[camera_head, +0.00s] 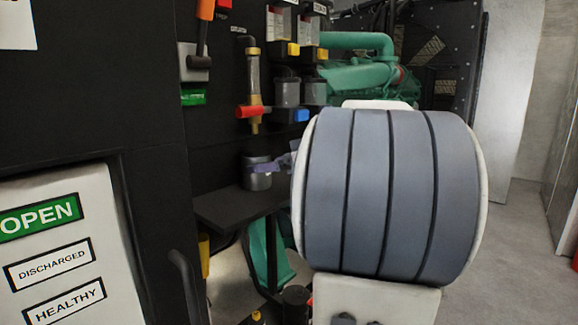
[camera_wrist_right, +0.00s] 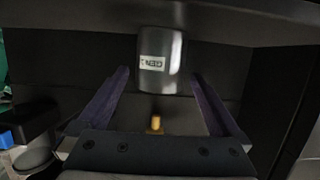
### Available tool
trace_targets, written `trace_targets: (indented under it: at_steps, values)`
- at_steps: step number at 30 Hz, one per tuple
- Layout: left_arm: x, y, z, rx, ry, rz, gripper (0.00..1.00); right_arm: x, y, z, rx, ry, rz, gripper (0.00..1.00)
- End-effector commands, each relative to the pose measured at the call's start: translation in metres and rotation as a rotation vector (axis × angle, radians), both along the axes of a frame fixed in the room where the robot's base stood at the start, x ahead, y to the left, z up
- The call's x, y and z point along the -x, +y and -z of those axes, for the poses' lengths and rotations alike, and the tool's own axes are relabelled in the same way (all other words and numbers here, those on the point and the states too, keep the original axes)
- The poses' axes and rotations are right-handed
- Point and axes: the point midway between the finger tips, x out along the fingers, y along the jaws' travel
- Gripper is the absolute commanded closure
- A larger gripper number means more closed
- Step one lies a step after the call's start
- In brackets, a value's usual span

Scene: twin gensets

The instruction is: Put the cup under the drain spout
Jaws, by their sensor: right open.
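The grey metal cup (camera_head: 258,177) stands upright on a dark shelf (camera_head: 238,207), below the drain spout (camera_head: 255,126) with its red-handled valve. In the right wrist view the cup (camera_wrist_right: 160,78) appears upside down with a white label, and the brass spout tip (camera_wrist_right: 156,122) shows below it in the picture. My right gripper (camera_wrist_right: 159,73) is open, its purple fingertips on either side of the cup with gaps visible. In the head view the right gripper (camera_head: 272,164) is at the cup, mostly hidden behind my arm. My left gripper is not in view.
Dark panels stand behind and left of the shelf, with a lever switch (camera_head: 196,62) and small boxes near the valve. A green engine (camera_head: 365,70) is behind. A white status panel (camera_head: 65,245) is at left. Open floor (camera_head: 510,230) lies to the right.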

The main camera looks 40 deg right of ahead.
Motion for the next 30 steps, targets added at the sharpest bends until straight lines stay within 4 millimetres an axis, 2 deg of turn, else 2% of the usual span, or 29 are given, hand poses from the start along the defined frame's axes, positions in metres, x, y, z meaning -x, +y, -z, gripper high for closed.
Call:
trace_targets:
  at_steps: [1,6,12,30]
  values:
    - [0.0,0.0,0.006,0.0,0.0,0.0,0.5,0.013,-0.002,-0.002,0.004,-0.001,0.007,0.0]
    - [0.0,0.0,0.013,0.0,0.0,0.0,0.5,0.044,-0.004,-0.011,0.004,0.001,0.005,0.0]
    - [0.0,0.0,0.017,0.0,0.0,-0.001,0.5,0.065,-0.006,-0.019,0.002,0.0,0.003,0.0]
    - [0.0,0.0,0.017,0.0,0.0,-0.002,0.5,0.068,-0.005,-0.021,0.0,0.001,-0.001,0.0]
